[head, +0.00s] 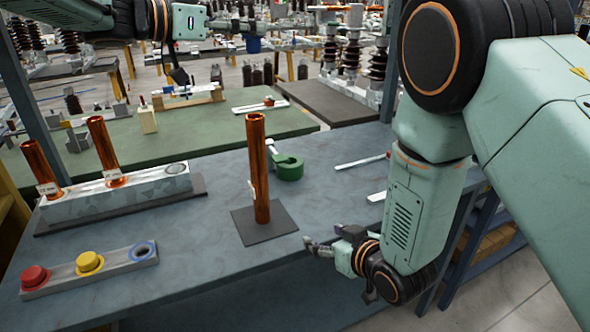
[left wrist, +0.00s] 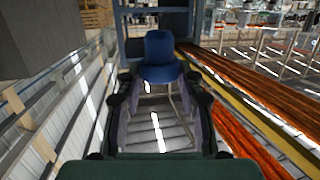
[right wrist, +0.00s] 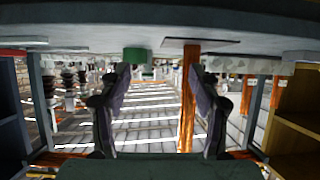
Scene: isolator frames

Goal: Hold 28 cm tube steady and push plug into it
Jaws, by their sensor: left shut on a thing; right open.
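A copper tube (head: 258,165) stands upright on a dark square pad (head: 265,229) on the near table; its small label is edge-on and unreadable. It also shows in the right wrist view (right wrist: 188,100), beyond and between the fingers. My left gripper (head: 242,27) is far back at the top, away from the tube. It is shut on a blue plug (left wrist: 162,58), which also shows in the head view (head: 253,44). My right gripper (head: 322,240) is open and empty, low to the right of the tube and apart from it, near the table's front edge.
Two shorter copper tubes (head: 103,148) stand in a grey block (head: 120,193) at left. A front-left rack (head: 58,282) holds a red plug (head: 34,276), a yellow plug (head: 89,262) and a blue ring (head: 142,250).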

